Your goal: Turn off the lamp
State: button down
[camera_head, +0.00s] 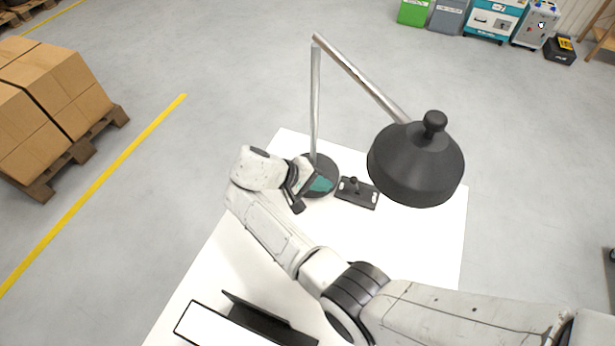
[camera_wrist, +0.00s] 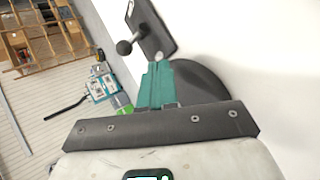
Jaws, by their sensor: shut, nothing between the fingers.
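The lamp has a black shade (camera_head: 415,165), a jointed silver arm (camera_head: 316,100) and a round black base (camera_head: 325,162) on the white table. A dark plate with a ball-topped lever, the switch (camera_head: 366,195), lies just right of the base. In the wrist view the switch plate (camera_wrist: 158,32) is at the top, its ball lever (camera_wrist: 125,47) up and left of the fingertips. My gripper (camera_head: 325,186) is shut and empty, in front of the lamp base and left of the switch. In the wrist view its teal fingers (camera_wrist: 157,75) end close to the plate; I cannot tell whether they touch it.
The white table (camera_head: 420,240) has free room at the right. A dark open-looking object (camera_head: 265,322) sits at its near left edge. Boxes on a pallet (camera_head: 50,90) stand on the floor at the left; bins and carts stand at the far right.

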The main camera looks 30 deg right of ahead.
aim_at(354, 180)
jog(key=shift+s+d+r+p, duration=0.1)
jog(key=shift+s+d+p, duration=0.2)
jog(key=shift+d, duration=0.35)
jog(key=shift+s+d+p, duration=0.25)
jog(key=shift+d, duration=0.45)
jog(key=shift+s+d+r+p, duration=0.1)
jog(key=shift+s+d+p, duration=0.2)
jog(key=shift+d, duration=0.35)
jog(key=shift+t, duration=0.3)
jog(key=shift+s+d+r+y, duration=0.1)
jog(key=shift+s+r+y, duration=0.05)
jog(key=shift+y, duration=0.15)
